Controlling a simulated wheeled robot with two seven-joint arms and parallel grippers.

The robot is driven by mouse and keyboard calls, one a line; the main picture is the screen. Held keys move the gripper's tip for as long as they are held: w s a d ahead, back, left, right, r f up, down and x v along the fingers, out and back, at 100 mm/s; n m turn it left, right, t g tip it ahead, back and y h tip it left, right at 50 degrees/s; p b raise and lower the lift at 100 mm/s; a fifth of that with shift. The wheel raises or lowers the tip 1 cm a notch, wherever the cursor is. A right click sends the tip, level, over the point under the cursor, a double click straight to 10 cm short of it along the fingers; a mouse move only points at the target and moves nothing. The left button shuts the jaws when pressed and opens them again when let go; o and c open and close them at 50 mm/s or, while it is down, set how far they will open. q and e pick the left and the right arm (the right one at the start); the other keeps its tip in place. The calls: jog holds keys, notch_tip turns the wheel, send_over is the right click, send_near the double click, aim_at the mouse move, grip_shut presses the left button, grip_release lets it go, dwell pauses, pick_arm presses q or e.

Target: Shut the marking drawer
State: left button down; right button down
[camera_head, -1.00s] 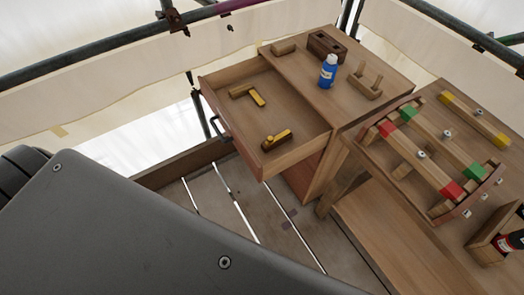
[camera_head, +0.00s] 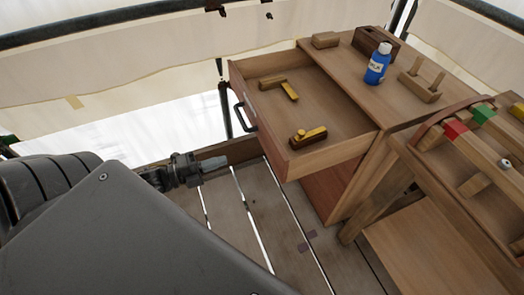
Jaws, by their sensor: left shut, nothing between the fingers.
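The marking drawer (camera_head: 328,158) is pulled well out of the wooden cabinet (camera_head: 352,190) right of the middle. Its dark handle (camera_head: 242,113) is on the front panel, which faces left. A wooden square-like tool (camera_head: 275,84) and a small wood and brass tool (camera_head: 308,137) lie inside the drawer. My left gripper (camera_head: 221,167) is shut and empty, below and left of the drawer front. It appears apart from the handle. My right gripper is not in view.
On the cabinet top stand a blue bottle (camera_head: 377,66), a wooden block (camera_head: 326,40), a dark holder (camera_head: 375,42) and a pegged rack (camera_head: 421,83). A workbench (camera_head: 425,185) with colored blocks stands at right. Gapped floor planks (camera_head: 255,205) lie below.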

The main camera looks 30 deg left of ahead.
aim_at(272, 145)
pick_arm(q)
jog(key=x, duration=1.4)
jog(key=shift+s+d+r, duration=0.1)
jog(key=shift+d+r, duration=0.05)
jog(key=shift+d, duration=0.05)
